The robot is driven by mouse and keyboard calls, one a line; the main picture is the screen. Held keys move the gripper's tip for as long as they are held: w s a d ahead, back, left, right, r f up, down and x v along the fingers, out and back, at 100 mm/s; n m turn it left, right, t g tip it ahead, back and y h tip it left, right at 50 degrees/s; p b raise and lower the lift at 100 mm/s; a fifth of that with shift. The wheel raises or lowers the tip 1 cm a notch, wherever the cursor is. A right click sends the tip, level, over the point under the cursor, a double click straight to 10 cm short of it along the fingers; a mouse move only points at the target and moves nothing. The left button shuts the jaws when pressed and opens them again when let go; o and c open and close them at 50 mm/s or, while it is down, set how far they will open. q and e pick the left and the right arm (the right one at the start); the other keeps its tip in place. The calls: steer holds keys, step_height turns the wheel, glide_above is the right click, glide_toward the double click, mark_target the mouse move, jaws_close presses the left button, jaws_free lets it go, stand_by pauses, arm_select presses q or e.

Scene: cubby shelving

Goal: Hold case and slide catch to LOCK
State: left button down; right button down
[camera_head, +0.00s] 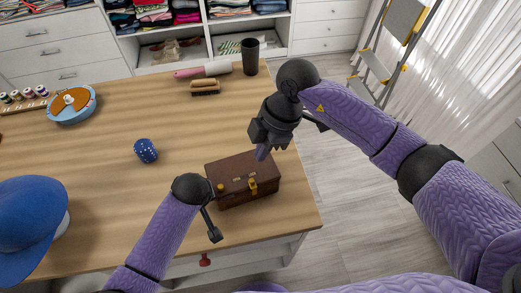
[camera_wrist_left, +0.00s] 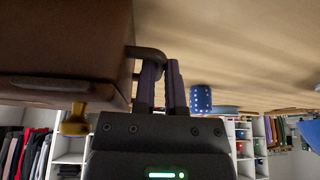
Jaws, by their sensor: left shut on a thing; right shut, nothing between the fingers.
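The brown case (camera_head: 235,168) sits closed and upright near the table's front right corner. A brass-coloured catch (camera_head: 253,187) is on its front, right of a second brass fitting (camera_head: 220,187). In the left wrist view the case (camera_wrist_left: 60,45) fills the upper left, with a brass-coloured knob (camera_wrist_left: 74,124) below. My left gripper (camera_wrist_left: 160,68) is shut on a dark side handle (camera_wrist_left: 149,53) of the case; in the head view my wrist hides its fingers. My right gripper (camera_head: 262,153) is shut and empty, fingers pointing down just above the case's back edge. Catch position cannot be told.
A blue dotted cup (camera_head: 146,151) stands left of the case. A blue cap (camera_head: 28,225) lies at the front left. A brush (camera_head: 205,88), a rolling pin (camera_head: 203,70) and a dark tumbler (camera_head: 250,56) are at the back. The table middle (camera_head: 120,115) is clear.

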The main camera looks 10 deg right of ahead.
arm_select(q)
steer(key=c, duration=0.6)
jaws_free()
steer(key=shift+r, duration=0.1)
